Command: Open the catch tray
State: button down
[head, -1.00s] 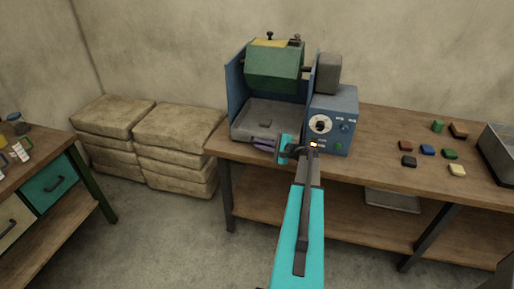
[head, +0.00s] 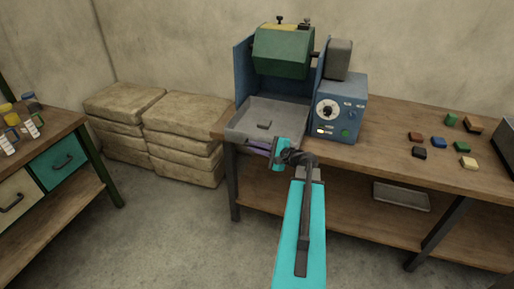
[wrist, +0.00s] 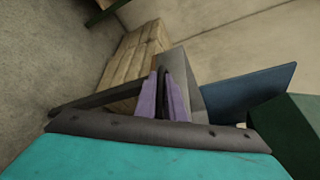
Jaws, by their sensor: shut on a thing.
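The catch tray (head: 284,111) is a shallow grey tray under the green drum (head: 284,52) of a blue machine. In the wrist view the fingers (wrist: 165,94) meet the grey tray (wrist: 178,62).
The machine's blue control box (head: 341,108) stands right of the tray. Several small coloured blocks (head: 438,142) lie on the bench (head: 385,131) further right. Stacked tan sacks (head: 183,148) stand to the left. A drawer cabinet (head: 60,160) is at far left. The floor in front is clear.

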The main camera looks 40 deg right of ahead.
jog(key=shift+s+a+f+b, duration=0.15)
jog(key=shift+s+a+b, duration=0.15)
jog(key=shift+s+a, duration=0.45)
jog(key=shift+w+a, duration=0.1)
jog(key=c, duration=2.1)
grip_release()
